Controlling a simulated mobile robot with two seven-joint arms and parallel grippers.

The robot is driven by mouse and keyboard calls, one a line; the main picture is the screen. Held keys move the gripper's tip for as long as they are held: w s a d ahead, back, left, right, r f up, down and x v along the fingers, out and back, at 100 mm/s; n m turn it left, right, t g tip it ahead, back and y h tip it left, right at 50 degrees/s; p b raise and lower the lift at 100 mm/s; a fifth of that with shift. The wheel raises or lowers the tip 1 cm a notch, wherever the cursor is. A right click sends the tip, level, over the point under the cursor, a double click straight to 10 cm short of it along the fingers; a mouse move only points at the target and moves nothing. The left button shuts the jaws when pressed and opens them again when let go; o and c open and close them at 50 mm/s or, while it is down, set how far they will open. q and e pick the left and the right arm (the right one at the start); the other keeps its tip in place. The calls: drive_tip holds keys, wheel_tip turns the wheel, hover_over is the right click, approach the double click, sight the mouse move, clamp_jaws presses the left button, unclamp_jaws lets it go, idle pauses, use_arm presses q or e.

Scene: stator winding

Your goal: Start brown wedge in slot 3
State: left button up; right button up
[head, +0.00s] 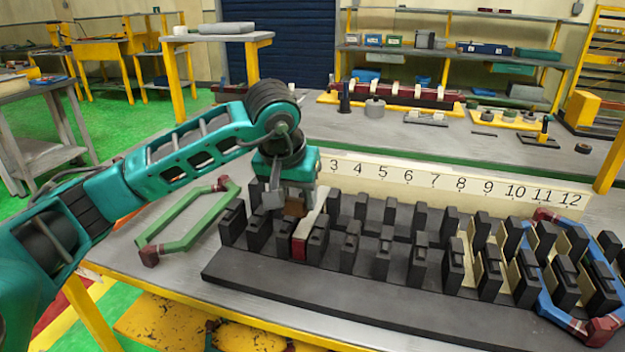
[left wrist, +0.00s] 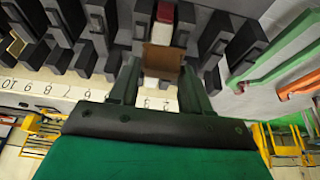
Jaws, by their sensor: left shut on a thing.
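My left gripper (head: 292,202) is shut on the brown wedge (head: 295,209), a small brown block. The wedge also shows between the two fingers in the left wrist view (left wrist: 162,60). It is over the left part of the dark slotted stator block (head: 300,293), beside a white strip with a dark red end (head: 299,248) that lies between the teeth, roughly in line with number 3 (head: 333,166). In the left wrist view the white and red strip (left wrist: 159,22) lies just beyond the wedge. I cannot tell whether the wedge touches the slot. My right gripper is not in view.
A green coil (head: 152,215) with dark red ends lies left of the block. A blue coil (head: 557,312) with red ends sits in the right-hand slots, near several cream liners. A white number board (head: 455,176) stands behind the teeth. The back bench holds tools and parts.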

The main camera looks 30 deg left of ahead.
sight(295, 215)
use_arm(q)
drive_tip(key=shift+w, duration=0.15)
drive_tip(key=shift+f, duration=0.15)
drive_tip(key=shift+s+f+b, duration=0.2)
drive_tip(key=shift+f+b, duration=0.15)
drive_tip(key=shift+b, duration=0.1)
drive_tip(key=shift+f+b, duration=1.9)
drive_tip(key=shift+f, duration=0.9)
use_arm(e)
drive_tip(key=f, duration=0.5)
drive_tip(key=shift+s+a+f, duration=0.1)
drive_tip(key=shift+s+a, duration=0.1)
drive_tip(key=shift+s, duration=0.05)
use_arm(q)
drive_tip(key=shift+f+b, duration=0.1)
drive_tip(key=shift+b, duration=0.2)
drive_tip(key=shift+w+a, duration=0.1)
drive_tip(key=shift+w, duration=0.4)
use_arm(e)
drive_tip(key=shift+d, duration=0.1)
